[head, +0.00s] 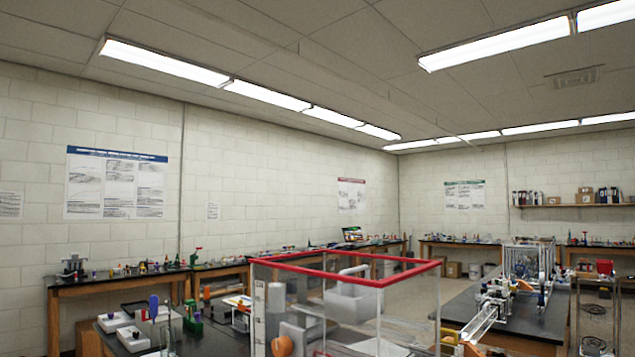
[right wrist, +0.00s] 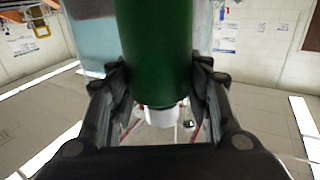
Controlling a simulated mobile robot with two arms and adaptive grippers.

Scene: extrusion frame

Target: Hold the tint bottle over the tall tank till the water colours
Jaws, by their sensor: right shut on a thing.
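The tall tank (head: 440,300) has clear walls, a red rim and scale marks at its left edge; it stands in front of me in the head view, its lower part cut off. I cannot make out the water there. In the right wrist view my right gripper (right wrist: 160,72) is shut on the tint bottle (right wrist: 154,45), a green cylinder with a white end. That end points down the picture, towards the ceiling lights. A clear bluish surface (right wrist: 95,40) shows beside the bottle; I cannot tell if it is the tank. My left gripper is not in view.
A dark bench (head: 215,343) with white trays and small tools is at the lower left. Another dark bench (head: 535,320) with clear glass apparatus is at the right. Cluttered wooden benches line the walls. Some open floor shows behind the tank.

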